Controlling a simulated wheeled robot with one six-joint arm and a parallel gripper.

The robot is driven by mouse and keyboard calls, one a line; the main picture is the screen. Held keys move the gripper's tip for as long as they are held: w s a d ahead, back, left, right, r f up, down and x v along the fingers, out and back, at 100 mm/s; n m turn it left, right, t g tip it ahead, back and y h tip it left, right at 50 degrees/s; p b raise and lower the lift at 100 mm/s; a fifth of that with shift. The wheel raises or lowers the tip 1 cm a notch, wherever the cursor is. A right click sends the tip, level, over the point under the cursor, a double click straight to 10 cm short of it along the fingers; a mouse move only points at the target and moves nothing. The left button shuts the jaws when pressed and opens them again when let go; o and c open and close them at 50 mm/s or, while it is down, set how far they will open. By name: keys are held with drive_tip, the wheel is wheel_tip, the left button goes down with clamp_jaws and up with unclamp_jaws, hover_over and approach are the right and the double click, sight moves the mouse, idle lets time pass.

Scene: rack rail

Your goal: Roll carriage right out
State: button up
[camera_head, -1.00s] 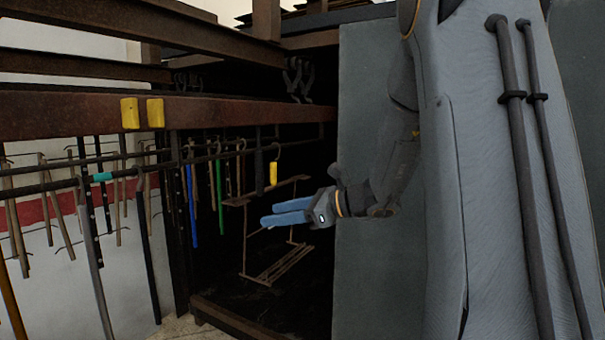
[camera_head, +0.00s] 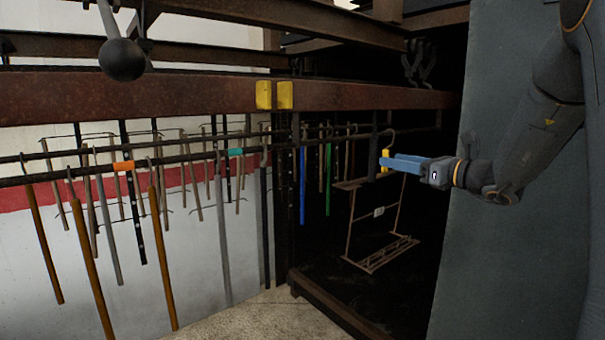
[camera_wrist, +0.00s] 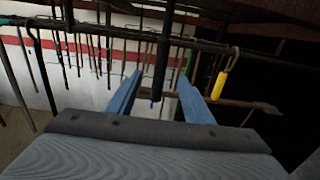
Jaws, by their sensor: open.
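A brown wire-frame carriage (camera_head: 399,212) hangs below the rail inside the dark bay in the head view. A yellow grip (camera_head: 384,155) hangs by a hook at its top; it also shows in the wrist view (camera_wrist: 219,84), right of my fingers. My gripper (camera_head: 387,163) has blue fingers, open and empty, pointing left at the yellow grip's height. In the head view the fingers overlap its lower part; I cannot tell whether they touch. In the wrist view a black hanging bar (camera_wrist: 162,60) shows beyond the gap between the fingers.
A rusty beam (camera_head: 180,95) with two yellow blocks (camera_head: 275,95) crosses above the rail (camera_head: 185,157). Several coloured rods hang along the rail to the left. A grey panel (camera_head: 470,250) stands right of the bay. Some floor (camera_head: 260,318) is clear in front.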

drive_tip(key=shift+b+x, duration=0.65)
drive_tip(key=shift+x, duration=3.45)
clamp_jaws()
